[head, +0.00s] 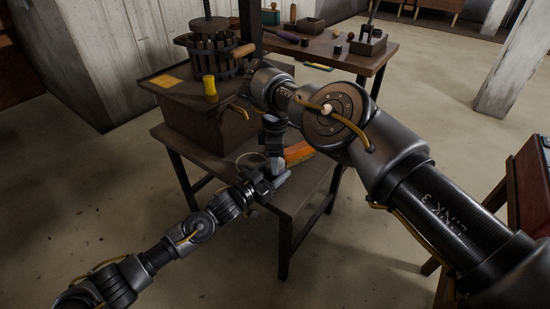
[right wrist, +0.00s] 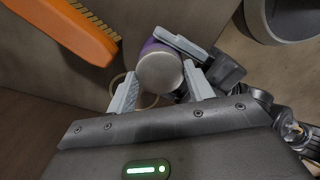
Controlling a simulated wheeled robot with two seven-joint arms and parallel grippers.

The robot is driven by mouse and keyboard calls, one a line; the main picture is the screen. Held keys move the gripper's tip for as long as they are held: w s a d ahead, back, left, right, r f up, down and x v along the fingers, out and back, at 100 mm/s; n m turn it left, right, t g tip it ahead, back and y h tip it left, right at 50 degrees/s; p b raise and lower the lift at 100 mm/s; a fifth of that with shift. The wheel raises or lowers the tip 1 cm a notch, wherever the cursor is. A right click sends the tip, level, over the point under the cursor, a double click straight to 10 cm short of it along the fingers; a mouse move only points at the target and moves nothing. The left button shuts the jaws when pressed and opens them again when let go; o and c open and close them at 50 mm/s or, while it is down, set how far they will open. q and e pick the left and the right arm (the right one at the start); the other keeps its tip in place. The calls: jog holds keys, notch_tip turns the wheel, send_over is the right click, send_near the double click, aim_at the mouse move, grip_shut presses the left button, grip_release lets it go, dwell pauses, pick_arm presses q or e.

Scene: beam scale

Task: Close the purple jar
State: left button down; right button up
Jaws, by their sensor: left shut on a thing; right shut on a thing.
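The purple jar (right wrist: 148,47) shows in the right wrist view with a round grey lid (right wrist: 160,73) over its top. I cannot tell whether the lid is seated or only rests there. My right gripper (right wrist: 162,90) has its fingers on both sides of the lid, shut on it. A pale finger of my left gripper (right wrist: 181,46) lies along the jar's side, and that gripper is shut on the jar. In the head view my left gripper (head: 272,183) is low over the small table, with my right gripper (head: 272,150) above it. The jar is mostly hidden there.
An orange brush (head: 298,153) lies on the small table (head: 300,190) close behind the grippers; it also shows in the right wrist view (right wrist: 70,30). A thin ring (head: 247,158) is nearby. A wooden box with a yellow spool (head: 210,86) and a slatted press (head: 212,57) stand behind.

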jog(key=shift+a+m, duration=0.1)
jog(key=shift+m, duration=1.1)
jog(key=o, duration=1.1)
jog(key=shift+c, duration=0.2)
jog(key=shift+r, duration=2.25)
